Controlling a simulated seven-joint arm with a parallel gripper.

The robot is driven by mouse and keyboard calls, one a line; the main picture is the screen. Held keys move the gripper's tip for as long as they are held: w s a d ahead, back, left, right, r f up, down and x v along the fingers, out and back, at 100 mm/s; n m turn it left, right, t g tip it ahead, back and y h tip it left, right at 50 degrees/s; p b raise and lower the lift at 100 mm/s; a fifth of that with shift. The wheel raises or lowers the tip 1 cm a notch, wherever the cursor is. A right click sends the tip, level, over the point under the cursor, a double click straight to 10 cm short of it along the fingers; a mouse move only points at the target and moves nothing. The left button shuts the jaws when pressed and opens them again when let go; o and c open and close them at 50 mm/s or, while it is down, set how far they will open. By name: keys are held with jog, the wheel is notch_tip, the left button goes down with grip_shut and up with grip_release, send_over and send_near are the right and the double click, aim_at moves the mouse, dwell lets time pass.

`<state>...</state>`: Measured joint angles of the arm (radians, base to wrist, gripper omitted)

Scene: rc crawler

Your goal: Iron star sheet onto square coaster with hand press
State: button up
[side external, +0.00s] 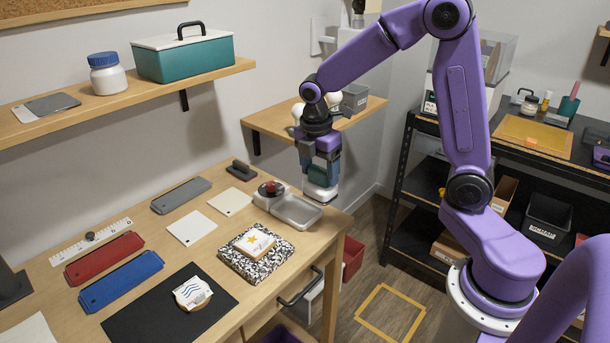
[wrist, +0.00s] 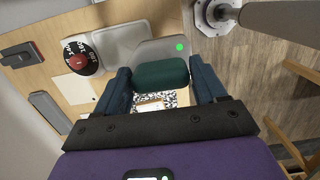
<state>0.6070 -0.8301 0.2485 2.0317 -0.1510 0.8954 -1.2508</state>
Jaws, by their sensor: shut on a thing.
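My gripper (side external: 321,163) is shut on the teal handle of the hand press (side external: 321,190), which has a pale base. It holds the press at the back right corner of the table, next to and seemingly above the grey tray (side external: 298,211). In the wrist view the teal handle (wrist: 161,74) sits between the two blue fingers, with a green light on the press's grey base. The star sheet (side external: 254,240), white with a yellow star, lies on a pale square coaster on a black-and-white speckled pad (side external: 236,263). The sheet hides most of the coaster.
A red-knobbed dial (side external: 269,189) stands beside the tray. A wave-marked piece (side external: 192,293) lies on a black mat (side external: 130,326). White squares (side external: 191,228), red (side external: 104,258) and blue (side external: 122,281) bars lie to the left. A shelf (side external: 275,122) is behind my gripper.

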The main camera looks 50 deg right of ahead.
jog(key=s+r, duration=0.3)
jog(key=s, duration=0.3)
jog(key=w+a+f+n+t+y, duration=0.1)
jog(key=w+a+f+n, duration=0.2)
jog(key=w+a+n, duration=1.25)
jog(key=shift+n, duration=0.75)
jog(key=shift+s+a+f, duration=0.2)
jog(key=shift+s+f, duration=0.1)
jog(key=shift+f, duration=0.55)
jog(key=shift+s+a+f, duration=0.2)
jog(key=shift+s+f, duration=0.05)
jog(key=shift+f, duration=0.65)
jog(key=shift+s+a+f, duration=0.2)
jog(key=shift+s+f, duration=0.1)
jog(key=shift+f, duration=0.55)
jog(key=shift+f, duration=0.6)
jog(key=shift+s+d+f, duration=0.1)
jog(key=shift+f, duration=0.1)
dwell(1.7)
